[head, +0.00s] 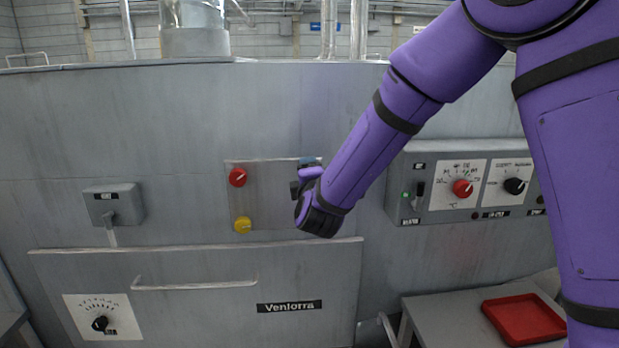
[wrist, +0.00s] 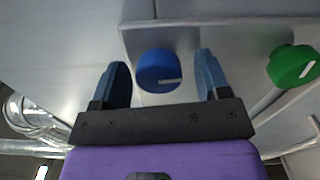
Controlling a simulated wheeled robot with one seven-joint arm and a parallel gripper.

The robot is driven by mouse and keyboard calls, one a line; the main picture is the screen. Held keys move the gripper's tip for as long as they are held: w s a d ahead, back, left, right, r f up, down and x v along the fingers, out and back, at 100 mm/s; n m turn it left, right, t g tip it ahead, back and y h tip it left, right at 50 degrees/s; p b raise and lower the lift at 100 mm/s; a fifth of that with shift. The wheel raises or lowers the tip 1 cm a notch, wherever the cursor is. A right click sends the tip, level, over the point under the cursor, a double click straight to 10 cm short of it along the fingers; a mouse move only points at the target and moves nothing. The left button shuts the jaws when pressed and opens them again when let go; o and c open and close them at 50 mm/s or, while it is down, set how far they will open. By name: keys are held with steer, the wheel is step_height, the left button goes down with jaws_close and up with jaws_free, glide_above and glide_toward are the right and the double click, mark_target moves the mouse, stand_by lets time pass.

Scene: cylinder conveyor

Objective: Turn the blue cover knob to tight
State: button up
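The blue knob (wrist: 157,67) shows in the wrist view, on a plate, with a white pointer line lying nearly level on its right part. My gripper (wrist: 162,60) is open, with one blue-grey finger on each side of the knob. Gaps show between the knob and both fingers, so they do not appear to touch it. In the head view my gripper (head: 308,171) is at the right part of the knob plate (head: 268,190). A small blue patch shows there, but I cannot tell knob from finger.
A green knob (wrist: 292,65) is to the right in the wrist view. A red knob (head: 237,177) and a yellow knob (head: 243,225) are on the plate's left side. A control box (head: 470,186) is to the right, above a red tray (head: 524,318).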

steer(key=s, duration=1.1)
steer(key=shift+w, duration=0.1)
